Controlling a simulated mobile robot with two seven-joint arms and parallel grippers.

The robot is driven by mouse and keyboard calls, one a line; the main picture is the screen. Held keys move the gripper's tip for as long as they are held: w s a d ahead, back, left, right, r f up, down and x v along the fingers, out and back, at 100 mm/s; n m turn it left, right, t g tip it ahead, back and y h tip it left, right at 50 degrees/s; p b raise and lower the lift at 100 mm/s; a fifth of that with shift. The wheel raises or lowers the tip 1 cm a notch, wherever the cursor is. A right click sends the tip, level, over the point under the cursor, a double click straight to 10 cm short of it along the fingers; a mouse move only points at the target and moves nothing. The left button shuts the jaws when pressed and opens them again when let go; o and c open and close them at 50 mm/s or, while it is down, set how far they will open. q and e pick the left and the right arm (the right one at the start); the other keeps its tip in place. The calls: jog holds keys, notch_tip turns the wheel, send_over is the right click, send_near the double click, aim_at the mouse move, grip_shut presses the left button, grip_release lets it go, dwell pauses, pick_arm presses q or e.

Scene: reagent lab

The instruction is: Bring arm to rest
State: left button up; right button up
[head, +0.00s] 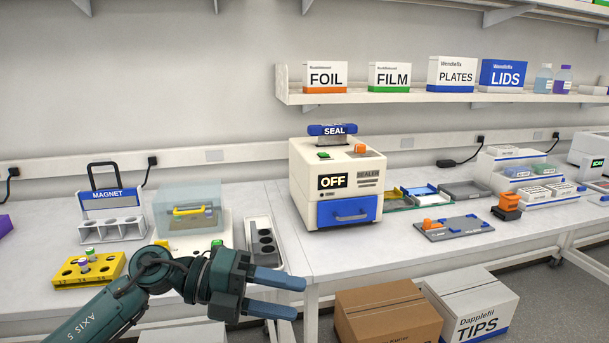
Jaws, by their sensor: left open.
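My left gripper (285,295) shows in the head view at the lower middle, at the end of my dark green arm that comes in from the lower left. Its two blue-grey fingers are apart and point right, with nothing between them. From this view the gripper overlaps the front edge of the bench (345,262), near a seam between two bench sections. I cannot tell how far it is from the bench. My right gripper is not in view.
The sealer (309,182) marked OFF stands behind and right of the gripper. A grey holder (256,232) with round wells lies behind it. A yellow tube rack (68,277) and a magnet stand (107,229) are at the left. Cardboard boxes (389,318) sit below the bench.

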pick_arm(q)
jog(key=s+a+f+n+t+y+p, duration=0.1)
jog(key=s+a+f+n+t+y, duration=0.15)
jog(key=f+n+t, duration=0.6)
jog(key=s+a+f+n+t+y, duration=0.2)
jog(key=a+f+n+y, duration=0.25)
jog(key=n, duration=0.85)
jog(key=s+a+f+n+t+y+p, duration=0.1)
jog(key=s+a+f+n+t+y, duration=0.15)
jog(key=f+n+t, duration=0.45)
jog(key=s+a+f+n+g+y, duration=0.1)
jog(key=s+f+n+g+y, duration=0.1)
jog(key=s+f+n+g, duration=0.4)
jog(key=s+f, duration=0.3)
jog(key=shift+s+a+g+y, duration=0.2)
jog(key=shift+g+y, duration=0.15)
